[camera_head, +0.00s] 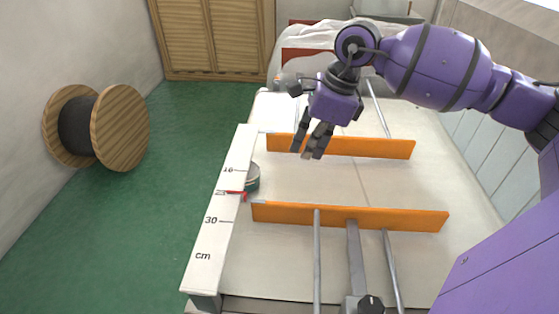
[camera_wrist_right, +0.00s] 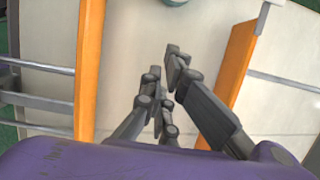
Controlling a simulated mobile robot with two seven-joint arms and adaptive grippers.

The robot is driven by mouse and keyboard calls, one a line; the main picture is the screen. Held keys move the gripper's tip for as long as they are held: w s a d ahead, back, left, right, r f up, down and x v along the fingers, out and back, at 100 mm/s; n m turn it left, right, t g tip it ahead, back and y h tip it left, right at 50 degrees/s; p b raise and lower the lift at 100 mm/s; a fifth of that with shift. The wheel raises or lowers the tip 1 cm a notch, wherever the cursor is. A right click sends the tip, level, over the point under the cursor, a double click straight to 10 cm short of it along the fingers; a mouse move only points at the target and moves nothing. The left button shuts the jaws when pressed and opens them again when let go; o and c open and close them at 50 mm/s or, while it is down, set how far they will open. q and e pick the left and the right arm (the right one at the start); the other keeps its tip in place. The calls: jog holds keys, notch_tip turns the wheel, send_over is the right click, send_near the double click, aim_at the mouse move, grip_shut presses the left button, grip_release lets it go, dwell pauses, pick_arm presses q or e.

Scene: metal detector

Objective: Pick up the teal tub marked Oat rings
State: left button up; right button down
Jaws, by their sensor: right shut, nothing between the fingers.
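In the right wrist view only a sliver of the tub (camera_wrist_right: 174,2) shows at the top edge. My right gripper (camera_head: 311,150) hangs above the table, in front of the far board, to the right of and apart from the tub. Its fingers, also in the right wrist view (camera_wrist_right: 165,72), are shut with nothing between them. My left gripper is not in view.
The far orange board (camera_head: 345,147) and near orange board (camera_head: 350,217) flank a bare strip of pale table. A white centimetre ruler (camera_head: 213,230) with a red pointer (camera_head: 236,194) runs along the left edge. A wooden spool (camera_head: 121,128) stands on the green floor.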

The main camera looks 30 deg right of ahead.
aim_at(252, 182)
jog(key=x, duration=0.9)
jog(key=shift+a+f, duration=0.15)
jog(key=shift+f, duration=0.2)
jog(key=w+a, duration=0.2)
jog(key=shift+a, duration=0.3)
jog(key=shift+w+a, duration=0.25)
jog(key=shift+w+a+f, duration=0.1)
jog(key=shift+w+a, duration=0.65)
jog(key=shift+a, duration=0.3)
jog(key=shift+d, duration=0.1)
